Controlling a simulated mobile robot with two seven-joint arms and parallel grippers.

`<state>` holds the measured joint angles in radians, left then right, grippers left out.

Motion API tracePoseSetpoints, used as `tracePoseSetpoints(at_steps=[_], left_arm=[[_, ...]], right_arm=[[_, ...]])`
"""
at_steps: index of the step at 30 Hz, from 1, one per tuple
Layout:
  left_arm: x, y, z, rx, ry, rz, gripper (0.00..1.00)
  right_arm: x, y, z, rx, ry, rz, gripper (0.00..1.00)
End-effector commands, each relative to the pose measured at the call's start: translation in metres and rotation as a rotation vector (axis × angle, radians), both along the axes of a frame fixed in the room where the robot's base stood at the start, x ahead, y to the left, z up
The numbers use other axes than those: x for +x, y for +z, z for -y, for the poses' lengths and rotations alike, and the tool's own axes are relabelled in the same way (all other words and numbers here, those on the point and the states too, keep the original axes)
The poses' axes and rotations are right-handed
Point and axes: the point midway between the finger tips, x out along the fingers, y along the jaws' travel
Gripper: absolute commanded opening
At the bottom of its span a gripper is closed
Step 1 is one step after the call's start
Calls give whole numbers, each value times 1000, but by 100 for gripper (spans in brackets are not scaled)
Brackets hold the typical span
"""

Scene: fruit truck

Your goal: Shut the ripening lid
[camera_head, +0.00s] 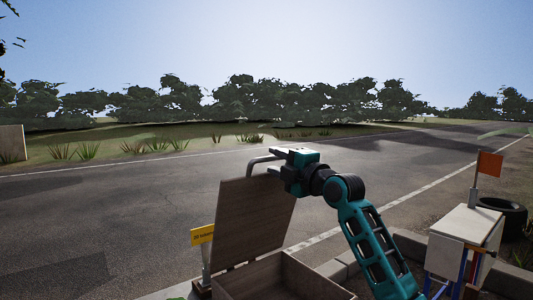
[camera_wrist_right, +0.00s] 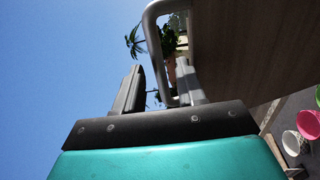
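The wooden lid (camera_head: 250,222) stands raised, tilted slightly back, at the rear of an open wooden box (camera_head: 275,278). A grey metal bar handle (camera_head: 258,160) is at the lid's upper edge. My right gripper (camera_head: 278,161) is at that top edge, beside the handle. In the right wrist view, its two fingers (camera_wrist_right: 160,88) are spread apart. The handle (camera_wrist_right: 152,32) curves down into the space between them, with gaps on both sides; I cannot tell whether it touches a finger. The brown lid (camera_wrist_right: 255,45) fills the upper right there. My left gripper is not in view.
A yellow sign (camera_head: 202,234) stands just left of the lid. A white cabinet (camera_head: 466,238) with an orange flag (camera_head: 489,163) and a black tyre (camera_head: 505,215) are on the right. Pink and white bowl-like things (camera_wrist_right: 309,124) show at the right wrist view's edge. The road behind is clear.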

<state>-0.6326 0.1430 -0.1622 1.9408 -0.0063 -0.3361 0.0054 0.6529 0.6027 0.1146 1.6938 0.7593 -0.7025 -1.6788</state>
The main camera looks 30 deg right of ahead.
Motion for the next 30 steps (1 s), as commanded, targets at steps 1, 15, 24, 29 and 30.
tracePoseSetpoints(at_steps=[1, 15, 24, 29, 30], left_arm=[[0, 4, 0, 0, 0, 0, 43], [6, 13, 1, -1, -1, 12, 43], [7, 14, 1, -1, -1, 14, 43], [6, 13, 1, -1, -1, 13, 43], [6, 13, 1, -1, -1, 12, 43]], right_arm=[[9, 4, 0, 6, 1, 1, 39], [46, 6, -4, 0, 0, 1, 39], [46, 5, -3, 0, 0, 0, 33], [46, 5, -3, 0, 0, 0, 17], [46, 5, -3, 0, 0, 0, 14]])
